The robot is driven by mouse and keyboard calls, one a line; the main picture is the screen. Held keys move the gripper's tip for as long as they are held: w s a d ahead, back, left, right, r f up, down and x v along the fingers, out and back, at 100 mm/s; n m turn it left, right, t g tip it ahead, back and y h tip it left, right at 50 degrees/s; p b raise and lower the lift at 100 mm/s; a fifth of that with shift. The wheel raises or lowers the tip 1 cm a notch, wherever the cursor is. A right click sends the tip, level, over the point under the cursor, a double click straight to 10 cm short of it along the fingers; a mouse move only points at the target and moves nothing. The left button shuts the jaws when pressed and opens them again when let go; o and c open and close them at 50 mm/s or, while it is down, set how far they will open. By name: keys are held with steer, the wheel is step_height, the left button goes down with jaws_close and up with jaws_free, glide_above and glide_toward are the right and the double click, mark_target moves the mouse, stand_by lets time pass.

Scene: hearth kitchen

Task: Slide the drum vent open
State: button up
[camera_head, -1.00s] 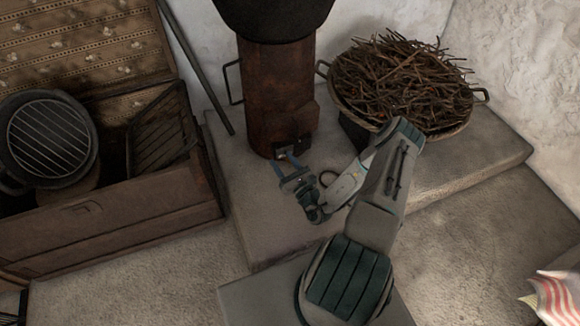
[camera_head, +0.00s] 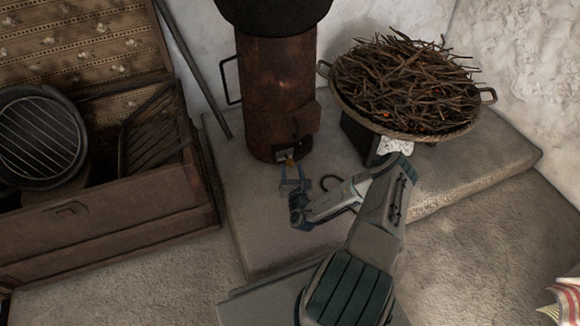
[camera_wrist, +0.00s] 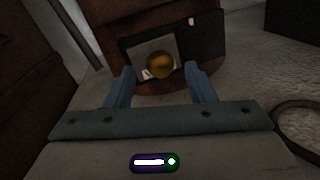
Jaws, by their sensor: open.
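The drum (camera_head: 276,95) is a rusty brown upright cylinder on the stone slab, in the head view. At its foot is the vent, a dark frame (camera_wrist: 206,36) with a light plate (camera_wrist: 136,57) at its left part. A round brass knob (camera_wrist: 160,65) sits on the plate; it also shows small in the head view (camera_head: 291,161). My gripper (camera_head: 292,173) is open in front of the vent. In the wrist view its two blue fingers (camera_wrist: 159,83) stand left and right of the knob, a little nearer to me, and hold nothing. Contact with the knob does not show.
A wide basket of twigs (camera_head: 450,129) stands right of the drum on a dark support. A dark hook or ring (camera_head: 330,183) lies on the slab right of my gripper. A wooden chest (camera_head: 110,222) with grates stands at the left. A rod (camera_head: 193,65) leans behind.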

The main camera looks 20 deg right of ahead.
mark_target(290, 163)
steer(key=shift+w+d+b, duration=0.2)
steer(key=shift+w+b, duration=0.1)
steer(key=shift+w, duration=0.7)
steer(key=shift+w+d+b, duration=0.2)
steer(key=shift+w+b, duration=0.1)
steer(key=shift+w, duration=0.7)
